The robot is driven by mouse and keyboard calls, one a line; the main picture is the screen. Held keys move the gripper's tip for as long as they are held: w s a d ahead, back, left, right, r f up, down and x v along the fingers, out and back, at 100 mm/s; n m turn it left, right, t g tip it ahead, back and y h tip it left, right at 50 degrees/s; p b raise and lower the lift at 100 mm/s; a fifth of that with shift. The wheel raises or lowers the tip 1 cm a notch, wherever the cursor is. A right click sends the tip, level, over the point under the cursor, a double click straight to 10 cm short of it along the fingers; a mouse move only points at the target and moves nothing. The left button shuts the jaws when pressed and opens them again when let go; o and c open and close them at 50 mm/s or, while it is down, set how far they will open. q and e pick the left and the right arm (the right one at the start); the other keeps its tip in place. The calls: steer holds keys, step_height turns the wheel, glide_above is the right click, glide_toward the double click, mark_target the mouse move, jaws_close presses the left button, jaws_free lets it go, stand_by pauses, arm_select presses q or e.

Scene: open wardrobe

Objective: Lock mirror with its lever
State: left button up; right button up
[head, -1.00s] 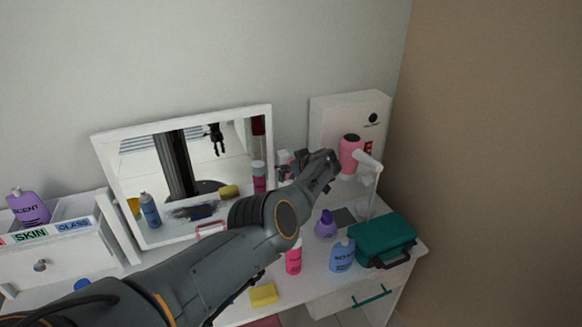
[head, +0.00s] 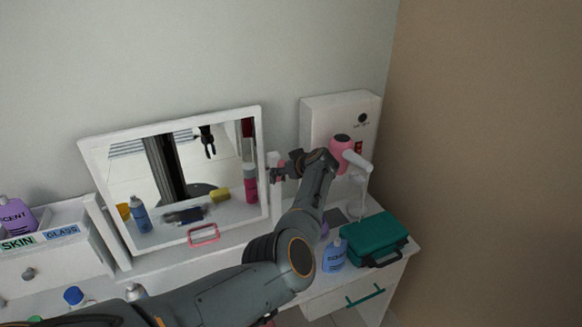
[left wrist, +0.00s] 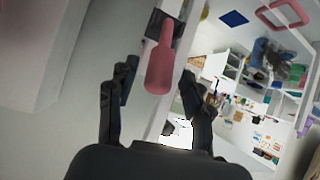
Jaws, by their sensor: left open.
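The white-framed mirror (head: 180,175) leans tilted at the back of the dresser. Its pink lever (head: 275,160) is at the frame's right side; in the left wrist view the lever (left wrist: 161,65) points down toward my gripper. My left gripper (head: 275,172) is beside the frame's right edge. In the left wrist view my left gripper (left wrist: 155,92) is open, its fingers on either side of the lever's end, with gaps showing. Whether they touch it cannot be told. A pink handle (head: 203,235) is on the mirror's lower edge. My right gripper is not directly in view.
A teal case (head: 375,238) and a blue bottle (head: 334,256) stand at front right. A drawer unit (head: 60,260) is at left.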

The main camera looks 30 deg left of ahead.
arm_select(q)
steer(key=v, duration=0.4)
steer(key=shift+d+r, duration=0.1)
steer(key=shift+d, duration=0.05)
stand_by(0.4)
